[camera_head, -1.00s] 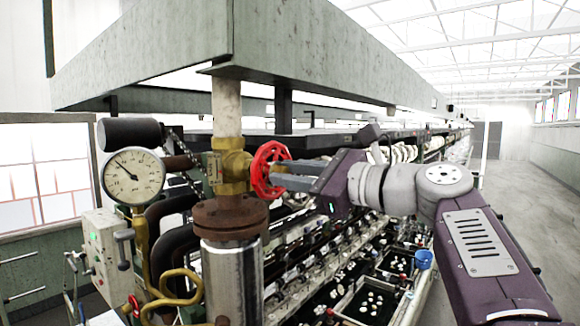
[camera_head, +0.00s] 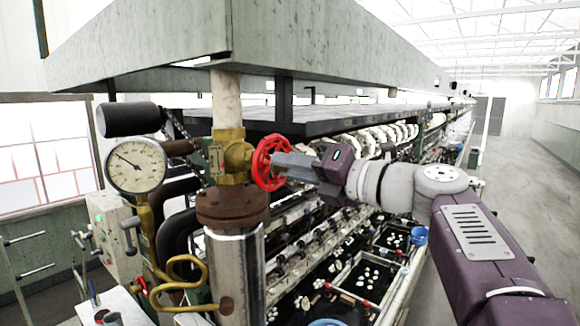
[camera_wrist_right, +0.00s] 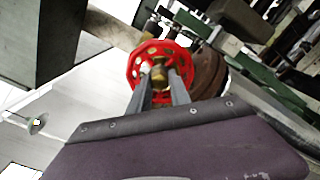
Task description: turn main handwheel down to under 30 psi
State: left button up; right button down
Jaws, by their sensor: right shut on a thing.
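The red main handwheel (camera_head: 271,163) sits on the right side of a brass valve (camera_head: 232,157) on the steam pipe. My right gripper (camera_head: 281,164) reaches it from the right and is shut on it. In the right wrist view the red handwheel (camera_wrist_right: 160,70) faces me, with the two fingers (camera_wrist_right: 160,88) at its hub. A round white pressure gauge (camera_head: 136,165) stands left of the valve; its dark needle points to the upper left. Its numbers are too small to read. My left gripper is not in view.
A rusty flange (camera_head: 232,205) and a shiny steel cylinder (camera_head: 236,270) stand below the valve. A brass coiled tube (camera_head: 183,275) and a grey control box (camera_head: 112,232) are at the left. A long green hood (camera_head: 150,45) hangs above. The aisle at the right is clear.

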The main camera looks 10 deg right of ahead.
jog(key=c, duration=1.3)
grip_release()
jog(key=shift+d, duration=0.1)
jog(key=v, duration=0.7)
jog(key=shift+s, duration=0.1)
